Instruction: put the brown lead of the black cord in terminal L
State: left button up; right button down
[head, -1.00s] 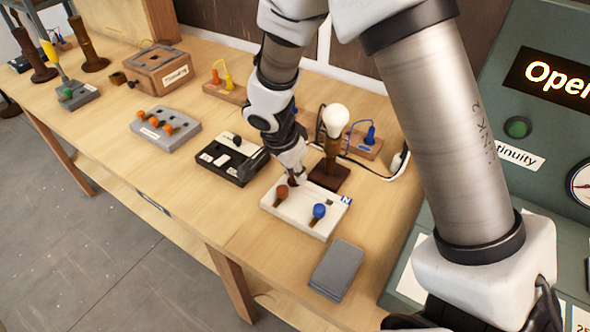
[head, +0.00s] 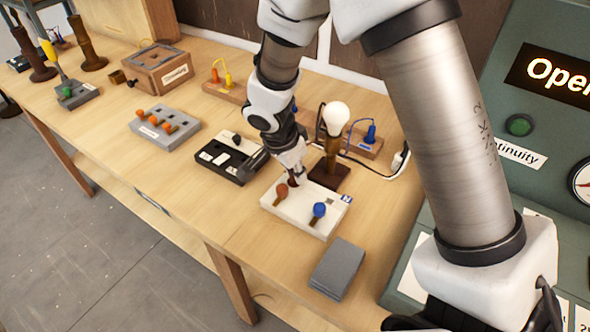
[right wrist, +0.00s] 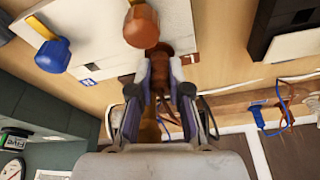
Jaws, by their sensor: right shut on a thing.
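The white terminal block (head: 275,205) lies on the bench with a brown knob (head: 282,191) and a blue knob (head: 319,210) on wooden levers. A blue N label (head: 346,198) marks its right end. I cannot read an L mark. My right gripper (head: 297,178) is low at the block's back edge, behind the brown knob. In the right wrist view its fingers (right wrist: 158,88) are shut on a brown piece, seemingly the brown lead (right wrist: 159,70), close to the block's edge. The terminal hole and the lead's tip are hidden. My left gripper is not in view.
A lamp with a white bulb (head: 335,118) stands just behind the gripper, with a black cord running right. A black block (head: 222,158) lies to the left and grey plates (head: 338,268) lie in front. The green tester panel (head: 519,125) stands at right.

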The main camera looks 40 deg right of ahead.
jog(key=shift+f+b, duration=0.25)
jog(key=shift+b, duration=0.05)
jog(key=c, duration=1)
grip_release()
jog(key=shift+c, duration=0.2)
jog(key=v, duration=1.2)
